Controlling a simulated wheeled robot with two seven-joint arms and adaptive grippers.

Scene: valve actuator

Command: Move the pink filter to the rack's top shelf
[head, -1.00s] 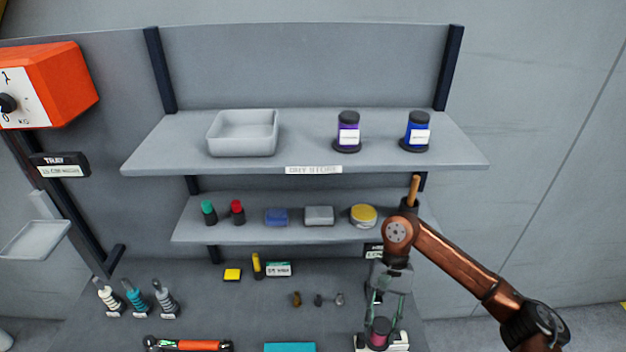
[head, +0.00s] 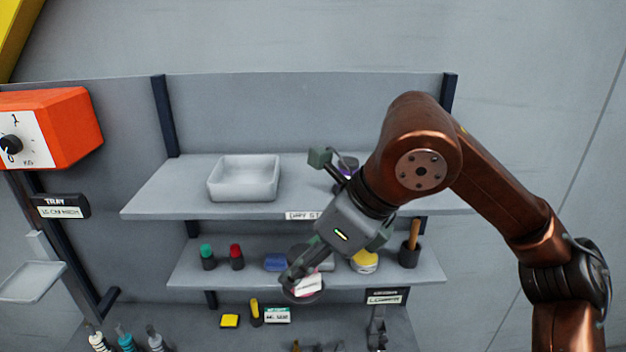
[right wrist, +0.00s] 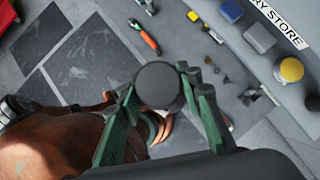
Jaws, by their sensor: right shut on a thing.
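The pink filter (head: 308,285) is held in my right gripper (head: 300,272), tilted, in front of the lower shelf. Its white label and dark end show in the head view. In the right wrist view its round dark cap (right wrist: 158,84) sits between the green-grey fingers of the right gripper (right wrist: 160,100). The rack's top shelf (head: 150,203) is above the held filter. A purple filter (head: 348,166) on that shelf is mostly hidden behind my gripper. The blue filter is hidden by my right arm. My left gripper is not in view.
A grey bin (head: 243,180) stands on the top shelf's left half. An orange scale (head: 60,130) hangs at left.

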